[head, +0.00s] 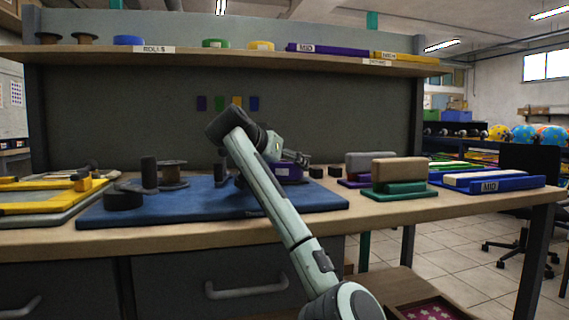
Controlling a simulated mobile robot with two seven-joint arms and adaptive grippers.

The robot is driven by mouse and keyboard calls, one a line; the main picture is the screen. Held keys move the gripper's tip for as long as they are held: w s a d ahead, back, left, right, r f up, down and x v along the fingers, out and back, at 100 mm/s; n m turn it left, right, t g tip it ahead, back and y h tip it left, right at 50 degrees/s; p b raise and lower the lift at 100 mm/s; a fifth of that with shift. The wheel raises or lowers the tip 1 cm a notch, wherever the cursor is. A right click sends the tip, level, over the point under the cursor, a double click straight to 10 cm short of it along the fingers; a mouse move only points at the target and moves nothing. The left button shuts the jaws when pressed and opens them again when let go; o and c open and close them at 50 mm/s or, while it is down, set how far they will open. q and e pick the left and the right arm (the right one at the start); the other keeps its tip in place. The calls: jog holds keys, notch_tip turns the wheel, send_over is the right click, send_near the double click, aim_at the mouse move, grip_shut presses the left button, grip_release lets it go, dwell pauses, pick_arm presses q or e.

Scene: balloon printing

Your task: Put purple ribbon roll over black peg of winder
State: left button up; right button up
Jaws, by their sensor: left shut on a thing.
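My left gripper (296,157) is over the right part of the blue mat, shut on the purple ribbon roll (287,171). The roll is partly hidden by the gripper, and I cannot tell whether it touches the mat. A thick black upright peg (149,172), which looks like the winder's, stands on the left part of the blue mat (190,207), well left of the roll. A dark spool (173,174) stands just right of the peg. My forearm hides part of the mat's middle. My right gripper is not in view.
A black round block (123,199) sits at the mat's left front. A yellow frame (45,195) lies at left. Small black blocks (316,172) and a green stand with a brown block (398,177) are at right. A shelf (220,56) with rolls runs above.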

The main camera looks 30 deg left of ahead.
pick_arm(q)
jog(key=o, duration=1.3)
jog(key=v, duration=1.2)
jog(key=shift+f, duration=0.1)
